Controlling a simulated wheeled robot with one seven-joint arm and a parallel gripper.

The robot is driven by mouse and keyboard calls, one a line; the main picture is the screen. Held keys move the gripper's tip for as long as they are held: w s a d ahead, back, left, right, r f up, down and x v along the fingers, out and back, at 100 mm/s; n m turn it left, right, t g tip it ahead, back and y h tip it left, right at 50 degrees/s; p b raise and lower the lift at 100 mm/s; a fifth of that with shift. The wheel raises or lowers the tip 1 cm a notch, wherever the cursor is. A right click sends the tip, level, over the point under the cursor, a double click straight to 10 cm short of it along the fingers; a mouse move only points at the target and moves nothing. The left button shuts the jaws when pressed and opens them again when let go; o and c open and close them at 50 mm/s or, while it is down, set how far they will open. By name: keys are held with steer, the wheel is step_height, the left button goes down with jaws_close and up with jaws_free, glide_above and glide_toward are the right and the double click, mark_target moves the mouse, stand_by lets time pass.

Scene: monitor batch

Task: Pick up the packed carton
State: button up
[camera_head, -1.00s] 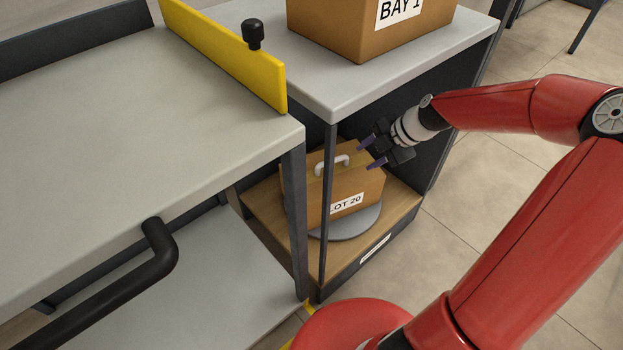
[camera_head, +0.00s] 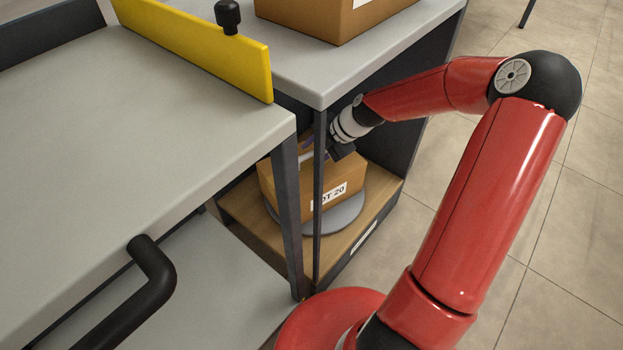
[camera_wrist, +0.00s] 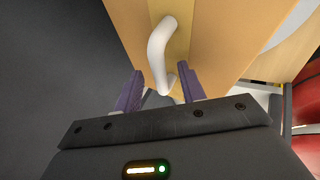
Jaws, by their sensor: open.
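The packed carton (camera_head: 335,183) is a brown box labelled "LOT 20". It stands on a grey round disc (camera_head: 345,217) on the wooden lower shelf of the cabinet. Its white handle (camera_wrist: 159,52) shows in the wrist view on the carton's top. My gripper (camera_wrist: 160,88) is open, with one purple finger on each side of the handle's near end. I cannot tell whether the fingers touch it. In the head view my gripper (camera_head: 309,143) is above the carton, partly hidden by the cabinet post, which also hides part of the carton.
The cabinet's thin dark post (camera_head: 318,200) stands in front of the carton. The cabinet top (camera_head: 375,60) overhangs it and bears another box (camera_head: 335,18). A grey table (camera_head: 130,150) with a yellow board (camera_head: 200,50) is at left. Open floor lies at right.

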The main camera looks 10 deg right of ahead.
jaws_close()
stand_by(1.4)
